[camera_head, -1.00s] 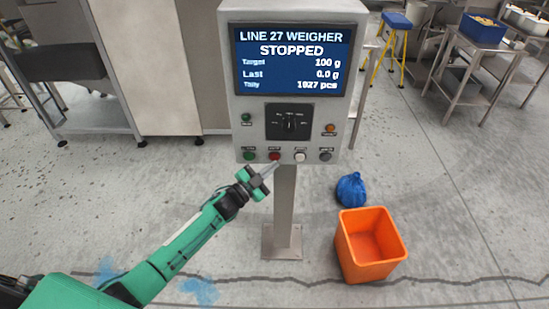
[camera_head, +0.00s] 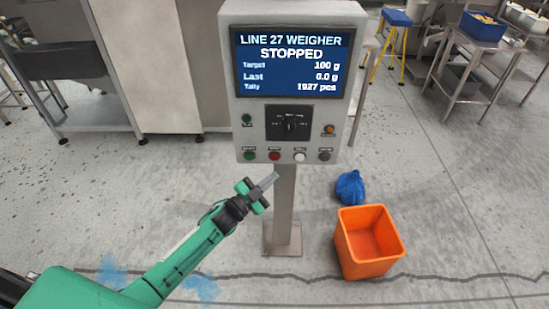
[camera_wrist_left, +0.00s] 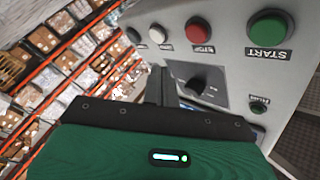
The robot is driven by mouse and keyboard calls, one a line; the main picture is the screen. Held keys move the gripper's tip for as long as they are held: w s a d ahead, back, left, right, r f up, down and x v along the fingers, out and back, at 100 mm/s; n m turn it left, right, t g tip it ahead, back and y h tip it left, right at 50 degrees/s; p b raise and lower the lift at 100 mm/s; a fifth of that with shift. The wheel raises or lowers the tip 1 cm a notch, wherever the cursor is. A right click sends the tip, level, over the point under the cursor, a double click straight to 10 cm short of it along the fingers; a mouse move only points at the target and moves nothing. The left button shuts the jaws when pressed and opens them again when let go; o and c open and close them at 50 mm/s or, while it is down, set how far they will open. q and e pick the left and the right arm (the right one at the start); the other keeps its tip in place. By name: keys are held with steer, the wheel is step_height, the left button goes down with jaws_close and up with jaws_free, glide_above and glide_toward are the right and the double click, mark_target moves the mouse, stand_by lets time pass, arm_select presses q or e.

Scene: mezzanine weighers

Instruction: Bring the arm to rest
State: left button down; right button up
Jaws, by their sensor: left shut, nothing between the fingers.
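My left gripper (camera_head: 268,183) is shut and empty, in front of the weigher's post and just below the button row in the head view. The arm is green and comes in from the lower left. The weigher panel (camera_head: 232,100) is a grey box with a blue screen (camera_head: 292,62) reading "LINE 27 WEIGHER STOPPED". Its row holds a green button (camera_head: 249,155), a red button (camera_head: 274,155), a white button (camera_head: 299,156) and a dark button (camera_head: 324,156). In the left wrist view the closed fingers (camera_wrist_left: 161,85) show near the dial (camera_wrist_left: 205,82), apart from the red STOP button (camera_wrist_left: 197,29). My right gripper is out of view.
An orange bin (camera_head: 370,263) and a blue bag (camera_head: 350,188) are on the floor right of the post (camera_head: 284,205). Metal tables (camera_head: 470,70) and a yellow-legged stool (camera_head: 396,22) stand at the back right. The floor at the lower right is open.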

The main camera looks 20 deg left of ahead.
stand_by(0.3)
arm_select(q)
steer(key=s+a+f+n+g+y, duration=0.25)
steer(key=s+f, duration=0.35)
steer(key=f, duration=0.5)
steer(key=s+a+f+n+g+y, duration=0.25)
steer(key=s+f, duration=0.25)
steer(key=f, duration=0.7)
steer(key=s+a+f+n+g+y, duration=0.25)
steer(key=s+f, duration=0.35)
steer(key=f, duration=0.5)
steer(key=s+f+n+g, duration=0.1)
steer(key=s+f+g, duration=0.2)
steer(key=s, duration=1)
steer(key=s+f+n+g+y, duration=0.1)
steer(key=s+f+g, duration=0.1)
steer(key=s+f, duration=0.7)
steer(key=s+f+n+g+y, duration=0.1)
steer(key=s+f+g, duration=0.2)
steer(key=s, duration=1.4)
step_height(320, 180, down, 4)
steer(key=shift+s+d+r+g, duration=0.15)
steer(key=shift+d+r+g, duration=0.1)
steer(key=shift+d+g, duration=0.15)
